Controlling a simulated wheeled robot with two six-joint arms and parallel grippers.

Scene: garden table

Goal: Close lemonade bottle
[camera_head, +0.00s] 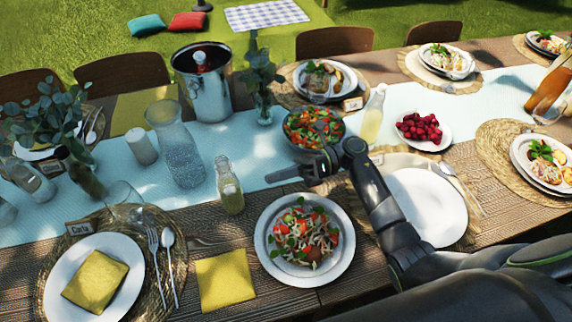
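A small glass bottle (230,190) with yellowish contents stands upright on the table's wooden edge beside the runner, left of the middle. A second glass bottle (372,120) with pale yellow lemonade stands upright on the runner, right of the salad bowl. Whether either bottle's top is closed is too small to tell. My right gripper (296,157) reaches in from the right, in front of the salad bowl. Its fingers look spread, with nothing held between them. It is right of the small bottle and apart from it. My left gripper is not in view.
A salad bowl (299,146), glass pitcher (181,158), metal ice bucket (208,92) and white cup (141,147) stand around the middle. A pasta plate (270,262) and yellow napkin (224,281) lie in front. A drinking glass (123,199) stands at left.

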